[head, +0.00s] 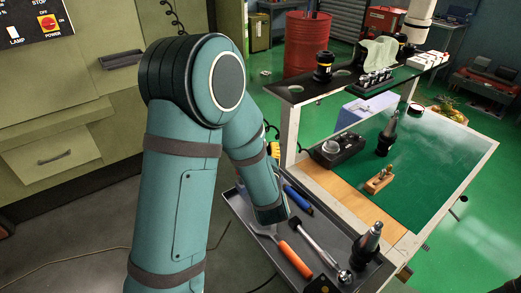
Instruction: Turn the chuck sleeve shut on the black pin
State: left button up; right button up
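I cannot clearly make out a chuck sleeve or a black pin at this size. A tool holder (387,133) with a grey cone and black collar stands upright on the green top. Another dark tool holder (367,245) stands in the lower tray. My large teal arm crosses the picture's middle and bends down over that tray. No fingers of my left gripper show, and my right gripper is not in view.
The grey tray (243,212) holds an orange-handled tool (294,260), a metal wrench-like tool (322,245) and a blue-handled tool (298,199). A black box (337,150) stands near the raised shelf (300,95). The green top (440,155) is largely clear at right.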

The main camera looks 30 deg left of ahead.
pick_arm(q)
jog(key=o, duration=1.2)
jog(key=shift+r, duration=0.1)
notch_tip(320, 180, up, 10)
jog(key=shift+f, duration=0.1)
jog(key=shift+s, duration=0.1)
